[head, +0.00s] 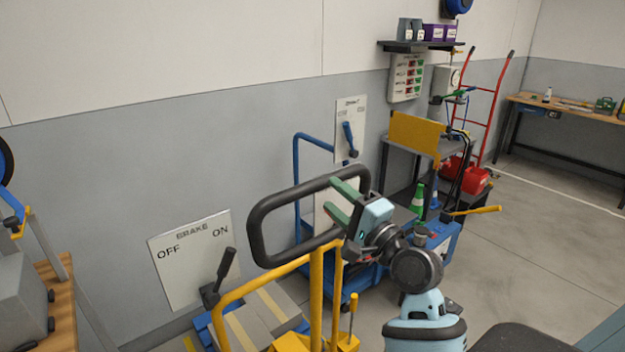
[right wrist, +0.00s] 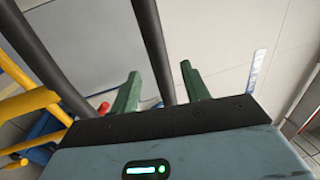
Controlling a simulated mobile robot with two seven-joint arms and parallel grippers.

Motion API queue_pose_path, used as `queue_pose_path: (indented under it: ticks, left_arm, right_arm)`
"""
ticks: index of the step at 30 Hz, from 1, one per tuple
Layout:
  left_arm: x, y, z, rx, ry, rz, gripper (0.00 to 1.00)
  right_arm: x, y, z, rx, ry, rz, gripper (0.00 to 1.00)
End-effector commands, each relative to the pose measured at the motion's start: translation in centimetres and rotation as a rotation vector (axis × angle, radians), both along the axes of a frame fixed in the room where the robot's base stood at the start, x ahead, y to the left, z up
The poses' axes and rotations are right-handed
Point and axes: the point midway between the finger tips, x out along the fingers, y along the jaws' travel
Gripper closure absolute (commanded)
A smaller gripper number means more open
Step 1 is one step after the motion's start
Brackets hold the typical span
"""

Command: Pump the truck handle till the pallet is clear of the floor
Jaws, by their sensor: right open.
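The truck handle is a black loop (head: 262,220) on a yellow upright (head: 316,290) in the head view. My right gripper (head: 334,198), with green fingers, is open at the loop's right side. In the right wrist view a black bar of the handle (right wrist: 158,45) runs between the two open fingers (right wrist: 160,72); I cannot tell whether they touch it. The yellow truck body (head: 300,343) shows at the bottom edge. Grey, yellow-striped boxes (head: 262,312) lie beyond it. The pallet and its gap to the floor are hidden or cut off. My left gripper is not in view.
A brake panel (head: 180,270) marked OFF and ON, with a black lever (head: 226,264), stands behind the truck. A blue cart (head: 297,170) and a grey table (head: 410,145) stand beyond. A wooden bench (head: 62,300) is at left. Floor at right (head: 540,250) is clear.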

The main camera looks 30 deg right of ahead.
Motion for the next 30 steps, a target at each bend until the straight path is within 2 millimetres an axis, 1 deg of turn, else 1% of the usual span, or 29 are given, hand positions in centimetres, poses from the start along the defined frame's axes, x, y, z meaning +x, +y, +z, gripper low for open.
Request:
queue_pose_path:
  ticks: [5,15,18,23,30]
  left_arm:
    - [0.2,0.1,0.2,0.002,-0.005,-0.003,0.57]
    - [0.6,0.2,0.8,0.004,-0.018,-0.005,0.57]
    - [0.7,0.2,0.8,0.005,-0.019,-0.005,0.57]
    - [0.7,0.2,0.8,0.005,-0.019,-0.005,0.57]
    - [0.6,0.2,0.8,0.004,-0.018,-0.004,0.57]
  right_arm:
    - [0.9,0.1,0.2,-0.001,0.0,0.0,0.54]
    - [5.7,0.5,1.2,-0.001,0.0,0.001,0.54]
    - [6.7,0.5,1.3,-0.003,0.001,-0.001,0.54]
    - [7.5,0.7,1.4,-0.005,0.002,0.0,0.54]
    - [7.7,0.7,1.4,-0.005,0.003,0.0,0.54]
